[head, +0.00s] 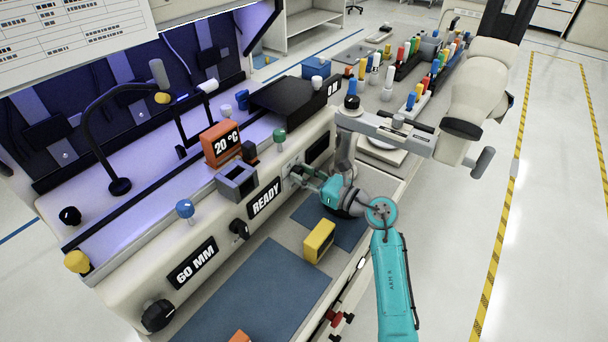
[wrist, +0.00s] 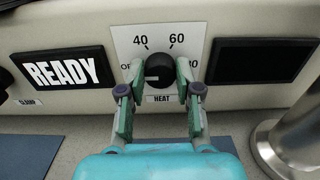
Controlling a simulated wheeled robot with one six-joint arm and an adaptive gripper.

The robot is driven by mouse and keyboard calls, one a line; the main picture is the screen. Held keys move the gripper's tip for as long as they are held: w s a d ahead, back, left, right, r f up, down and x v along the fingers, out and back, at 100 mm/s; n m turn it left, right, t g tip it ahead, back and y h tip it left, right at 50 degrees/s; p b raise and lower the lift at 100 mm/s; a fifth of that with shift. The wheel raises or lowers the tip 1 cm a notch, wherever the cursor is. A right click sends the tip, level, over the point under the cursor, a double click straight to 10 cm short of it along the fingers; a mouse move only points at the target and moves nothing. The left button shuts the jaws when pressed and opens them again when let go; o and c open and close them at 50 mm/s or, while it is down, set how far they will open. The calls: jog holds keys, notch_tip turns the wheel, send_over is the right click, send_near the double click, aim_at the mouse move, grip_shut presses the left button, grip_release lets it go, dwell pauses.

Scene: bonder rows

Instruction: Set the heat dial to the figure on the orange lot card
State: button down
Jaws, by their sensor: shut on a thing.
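The heat dial (wrist: 159,70) is a black knob on a white plate marked HEAT, on the machine's front. Its pale mark points left, towards the partly covered OFF. I read 40 at upper left and 60 at upper right; a figure at the right is partly hidden by a finger. My gripper (wrist: 160,92) has a finger on each side of the dial and is shut on it. In the head view my gripper (head: 298,176) reaches the machine front, hiding the dial. An orange box (head: 221,143) reads 20 °C; I cannot tell whether any orange thing is the lot card.
A READY display (wrist: 63,69) is left of the dial, a dark blank screen (wrist: 262,60) right of it. A metal cylinder (wrist: 287,145) stands close at right. A yellow block (head: 319,241) and blue mats (head: 255,290) lie below. Another orange thing (head: 240,337) is cut off by the bottom edge.

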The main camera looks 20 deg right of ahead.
jog(key=shift+m, duration=0.3)
jog(key=m, duration=0.5)
jog(key=shift+d+m, duration=0.1)
jog(key=shift+m, duration=0.2)
jog(key=m, duration=0.5)
jog(key=shift+w, duration=0.1)
jog(key=shift+m, duration=0.4)
jog(key=c, duration=0.8)
grip_release()
jog(key=shift+f, duration=0.1)
jog(key=shift+d, duration=0.1)
jog(key=v, duration=1.2)
